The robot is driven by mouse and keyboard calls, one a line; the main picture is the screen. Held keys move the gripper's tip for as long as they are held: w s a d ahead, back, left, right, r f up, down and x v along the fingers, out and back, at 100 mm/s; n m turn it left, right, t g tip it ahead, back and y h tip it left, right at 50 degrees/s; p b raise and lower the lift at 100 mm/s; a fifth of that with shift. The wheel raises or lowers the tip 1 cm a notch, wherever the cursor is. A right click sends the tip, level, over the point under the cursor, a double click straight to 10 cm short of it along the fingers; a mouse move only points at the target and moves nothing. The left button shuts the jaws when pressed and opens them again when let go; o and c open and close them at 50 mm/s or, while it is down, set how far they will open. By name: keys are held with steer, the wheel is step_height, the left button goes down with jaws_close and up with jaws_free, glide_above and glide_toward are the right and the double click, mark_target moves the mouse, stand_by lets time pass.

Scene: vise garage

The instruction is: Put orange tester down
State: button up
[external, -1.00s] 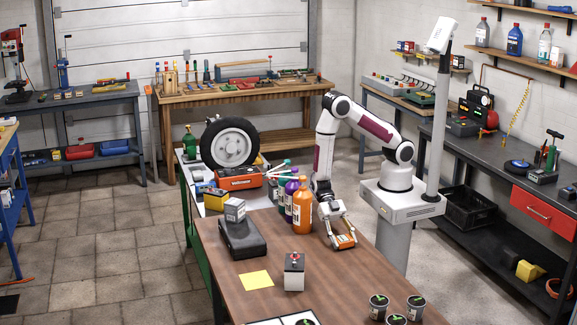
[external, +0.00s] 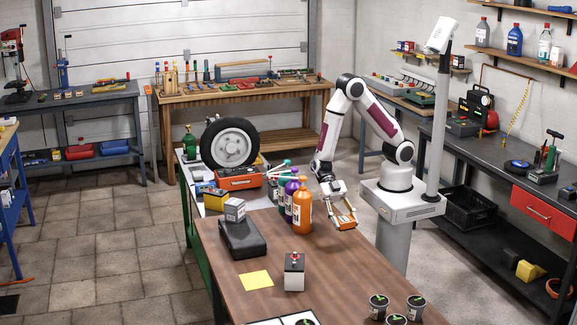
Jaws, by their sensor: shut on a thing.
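The orange tester (external: 346,221) is a small flat orange device with a pale edge. My gripper (external: 342,211) is shut on it and holds it near the right edge of the brown table (external: 335,265), to the right of the orange bottle (external: 302,208). The tester seems raised above the tabletop, though the exact gap is hard to judge. The fingers cover part of it.
Purple and green bottles stand beside the orange one. A black case (external: 242,238) with a grey box, a yellow sheet (external: 256,280) and a grey box with a red top (external: 294,272) are on the table. Small pots (external: 378,307) stand at the front. The table's middle right is clear.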

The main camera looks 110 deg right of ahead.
mark_target(354, 221)
steer(key=shift+r, duration=0.75)
steer(key=shift+s+a, duration=0.1)
stand_by(0.3)
steer(key=shift+s+a, duration=0.15)
steer(key=shift+a, duration=0.05)
steer(key=s+a, duration=0.1)
steer(key=s+a+f+n+g, duration=0.1)
steer(key=shift+a, duration=0.35)
steer(key=w+a, duration=0.2)
steer(key=a, duration=0.4)
steer(key=w+a+f, duration=0.1)
steer(key=w+a, duration=0.1)
steer(key=a, duration=0.5)
steer(key=w+a+f, duration=0.1)
steer(key=w+a, duration=0.1)
steer(key=a, duration=0.5)
steer(key=shift+f, duration=0.1)
steer(key=w+a+r+m+t, duration=0.1)
steer(key=w+a+m+t, duration=0.1)
steer(key=w, duration=0.4)
steer(key=w+a+r+m+t+h, duration=0.1)
steer(key=w+a+r+m+t, duration=0.1)
steer(key=w+a, duration=0.4)
steer(key=shift+w+a+r+m+t, duration=0.15)
steer(key=shift+a+r+m+t, duration=0.15)
steer(key=shift+m+t, duration=0.55)
